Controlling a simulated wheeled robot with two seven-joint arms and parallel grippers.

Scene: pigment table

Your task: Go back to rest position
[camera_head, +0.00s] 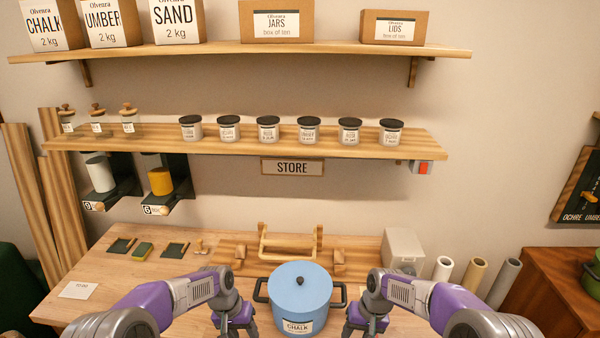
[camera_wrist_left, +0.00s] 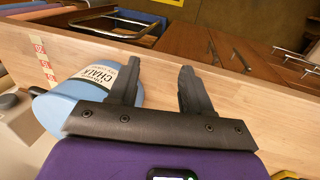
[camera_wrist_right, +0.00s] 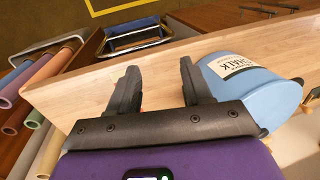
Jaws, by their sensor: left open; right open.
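A blue pot (camera_head: 298,296) with a lid, a dark knob and a CHALK label stands at the front middle of the table. Its dark handles stick out left and right. My left gripper (camera_head: 236,330) is open and empty, just left of the pot. My right gripper (camera_head: 364,332) is open and empty, just right of it. In the left wrist view the pot (camera_wrist_left: 75,95) lies at the left, partly behind one finger of the gripper (camera_wrist_left: 158,85). In the right wrist view the pot (camera_wrist_right: 255,90) lies right of the open gripper (camera_wrist_right: 158,80).
A wooden stand (camera_head: 290,243) is behind the pot. A pale box (camera_head: 403,250) and rolled tubes (camera_head: 473,275) are at the right. Small dark trays (camera_head: 120,245) and a card (camera_head: 78,290) lie at the left. A shelf (camera_head: 250,143) with several jars hangs above.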

